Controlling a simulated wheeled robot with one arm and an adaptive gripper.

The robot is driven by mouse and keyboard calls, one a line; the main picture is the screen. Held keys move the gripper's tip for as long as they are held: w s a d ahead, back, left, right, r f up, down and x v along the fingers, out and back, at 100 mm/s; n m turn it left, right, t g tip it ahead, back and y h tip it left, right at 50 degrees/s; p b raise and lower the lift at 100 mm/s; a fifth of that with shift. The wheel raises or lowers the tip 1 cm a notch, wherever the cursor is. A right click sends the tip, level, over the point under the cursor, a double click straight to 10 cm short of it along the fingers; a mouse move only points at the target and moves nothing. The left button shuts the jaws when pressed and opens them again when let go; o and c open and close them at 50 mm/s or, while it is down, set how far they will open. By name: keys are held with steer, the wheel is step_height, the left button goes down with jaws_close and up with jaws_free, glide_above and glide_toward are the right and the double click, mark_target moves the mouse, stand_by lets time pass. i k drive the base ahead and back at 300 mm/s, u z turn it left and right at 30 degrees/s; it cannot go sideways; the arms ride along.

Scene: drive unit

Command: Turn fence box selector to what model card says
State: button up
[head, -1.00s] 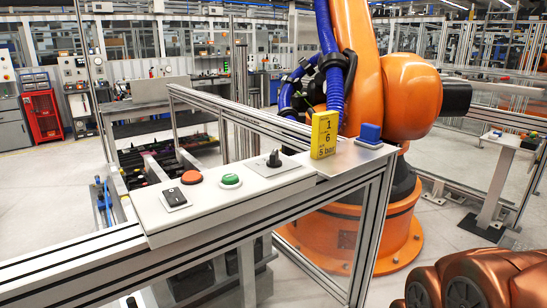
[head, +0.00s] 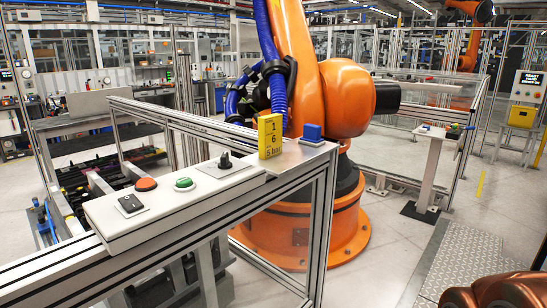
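The fence box (head: 150,222) is a long pale control panel on top of the aluminium fence rail. Its selector (head: 225,161) is a black knob on a light plate at the panel's right end; I cannot read its setting. A yellow card (head: 270,136) stands upright just right of the selector and reads "1", "6" and "5 bar". I cannot tell whether this is the model card. A black rocker switch (head: 131,204), a red button (head: 146,184) and a green button (head: 184,184) sit left of the selector.
A blue block (head: 312,132) sits on the plate right of the card. A large orange robot (head: 340,95) stands behind the fence. A pedestal (head: 432,170) and a panel with a lit display (head: 529,80) stand at right. Open floor (head: 395,235) lies right of the fence.

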mark_target(224, 163)
steer(key=z, duration=0.7)
steer(key=k, duration=1)
steer(key=z, duration=0.15)
steer(key=i, duration=1.15)
steer(key=u, duration=1.65)
steer(key=i, duration=0.9)
steer(key=u, duration=1.15)
